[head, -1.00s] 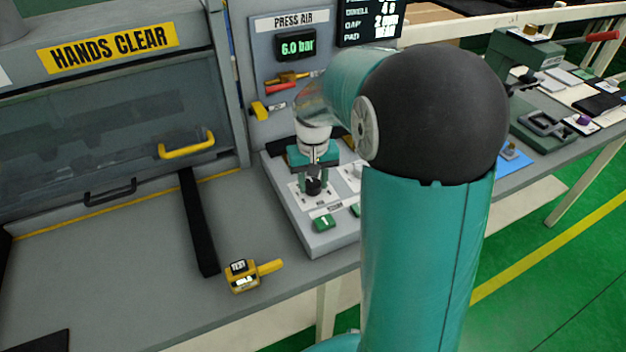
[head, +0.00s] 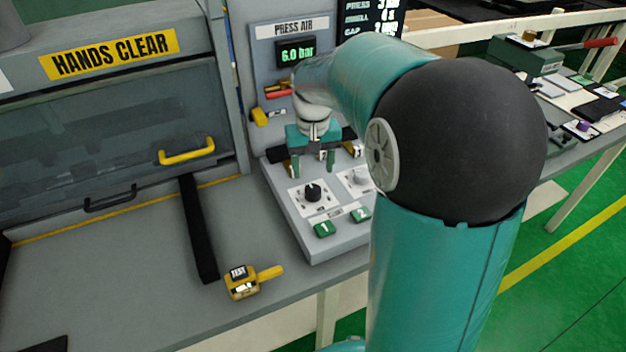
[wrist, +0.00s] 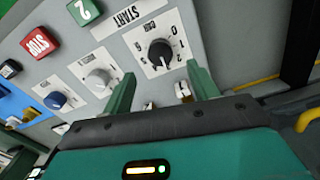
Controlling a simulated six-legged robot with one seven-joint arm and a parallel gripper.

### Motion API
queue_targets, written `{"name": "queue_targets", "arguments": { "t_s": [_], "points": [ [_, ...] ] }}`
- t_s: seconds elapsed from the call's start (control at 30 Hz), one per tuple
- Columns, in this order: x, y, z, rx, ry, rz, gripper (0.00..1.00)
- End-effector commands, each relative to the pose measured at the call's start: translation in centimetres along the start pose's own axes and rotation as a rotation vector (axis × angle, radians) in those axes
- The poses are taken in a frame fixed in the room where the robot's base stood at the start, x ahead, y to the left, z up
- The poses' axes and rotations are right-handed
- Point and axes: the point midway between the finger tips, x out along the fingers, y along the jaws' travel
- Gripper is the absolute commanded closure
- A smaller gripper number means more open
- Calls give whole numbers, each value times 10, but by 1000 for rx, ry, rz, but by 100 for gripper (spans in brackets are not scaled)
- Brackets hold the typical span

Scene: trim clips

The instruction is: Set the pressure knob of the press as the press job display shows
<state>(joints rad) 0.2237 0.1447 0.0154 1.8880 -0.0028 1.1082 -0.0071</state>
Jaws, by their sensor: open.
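The black pressure knob (head: 313,192) sits on a white dial plate on the sloped grey press panel. It also shows in the wrist view (wrist: 160,52), with BAR and numbers around it. A pale pointer mark shows on it, but I cannot tell its exact number. My gripper (head: 313,164) is open and empty, just behind and above the knob, apart from it. In the wrist view my two green fingers (wrist: 162,88) stand apart below the knob. The dark job display (head: 370,18) is cut off at the top; its PRESS line seems to read 3.
A pale second knob (head: 358,178) and green buttons (head: 324,229) share the panel. The wrist view shows a blue knob (wrist: 54,99) and red STOP button (wrist: 40,42). The PRESS AIR gauge (head: 296,52) reads 6.0 bar. A yellow TEST device (head: 241,283) lies on the bench.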

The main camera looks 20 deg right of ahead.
Motion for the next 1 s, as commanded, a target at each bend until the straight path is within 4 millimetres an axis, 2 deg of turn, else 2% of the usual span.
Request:
{"name": "queue_targets", "arguments": {
  "t_s": [0.03,0.2,0.33,0.5,1.0],
  "points": [
    [-13,0,-1,0,5,0,41],
    [-46,0,0,-1,4,0,41],
    [-62,0,0,-1,2,0,41],
    [-68,0,0,-1,0,0,41],
    [-71,-3,5,-5,11,0,41]
  ]
}}
